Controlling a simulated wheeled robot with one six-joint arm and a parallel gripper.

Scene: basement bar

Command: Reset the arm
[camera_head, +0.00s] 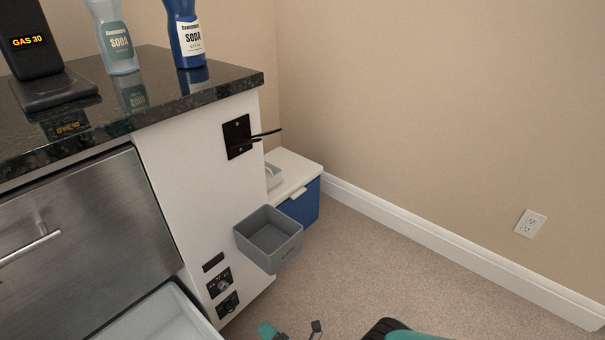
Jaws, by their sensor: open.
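My gripper (292,332) shows only in part at the bottom edge, low over the carpet. Its tips, one teal and one dark, stand apart with a gap between them, and nothing shows in the gap. The rest of it is cut off by the frame. A teal and black part of my arm (405,335) shows to its right, also cut off.
A pulled-out drawer (165,315) is at bottom left. Carpet (400,285) at right is clear.

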